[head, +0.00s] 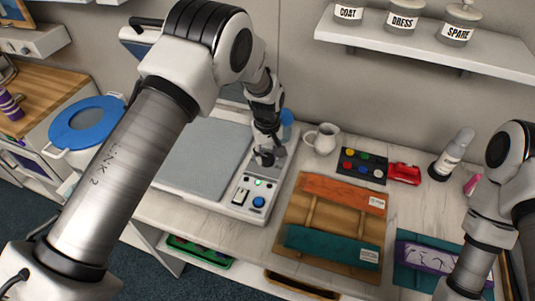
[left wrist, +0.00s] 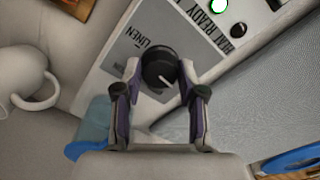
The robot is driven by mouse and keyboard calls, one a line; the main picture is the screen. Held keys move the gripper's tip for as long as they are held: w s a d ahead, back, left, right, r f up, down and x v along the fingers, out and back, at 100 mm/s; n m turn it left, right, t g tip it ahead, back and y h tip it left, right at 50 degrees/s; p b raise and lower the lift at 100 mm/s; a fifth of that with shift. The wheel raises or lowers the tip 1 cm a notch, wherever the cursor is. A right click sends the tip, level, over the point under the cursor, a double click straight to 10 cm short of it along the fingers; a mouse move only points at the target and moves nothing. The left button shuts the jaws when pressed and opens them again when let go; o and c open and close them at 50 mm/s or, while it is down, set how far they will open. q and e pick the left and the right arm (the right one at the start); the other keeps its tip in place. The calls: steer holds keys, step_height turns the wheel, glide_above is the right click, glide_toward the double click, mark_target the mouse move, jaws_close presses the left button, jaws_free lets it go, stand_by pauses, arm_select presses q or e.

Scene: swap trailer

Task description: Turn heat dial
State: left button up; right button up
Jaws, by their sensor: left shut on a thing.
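The black heat dial (left wrist: 158,68), with a white pointer line, sits on a grey panel (left wrist: 128,52) lettered "LINEN" in the left wrist view. The line points toward the lower right of that picture. My left gripper (left wrist: 160,78) is shut on the dial, one finger on each side. In the head view my left gripper (head: 268,157) is at the back right of the white press (head: 228,205) and mostly hides the dial. A green light (head: 258,183) is lit on the press, near the words "HEAT READY". My right gripper is out of view; only part of that arm shows.
The press has a grey pad (head: 205,155), a blue button (head: 258,202) and a switch (head: 240,195). A white jug (head: 322,138) stands close right of the gripper. A wooden board (head: 290,222) with orange and teal pieces lies in front. A shelf (head: 430,45) with jars hangs above.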

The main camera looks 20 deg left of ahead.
mark_target(268, 157)
arm_select(q)
steer(key=m, duration=0.5)
steer(key=shift+s+f, duration=0.15)
steer(key=shift+f, duration=0.1)
steer(key=m, duration=0.5)
steer(key=shift+s+m, duration=0.1)
steer(key=shift+m, duration=0.2)
steer(key=o, duration=0.8)
steer(key=shift+f, duration=0.1)
steer(key=o, duration=0.4)
steer(key=shift+w, duration=0.2)
step_height(268, 157, up, 12)
steer(key=shift+w+r, duration=0.1)
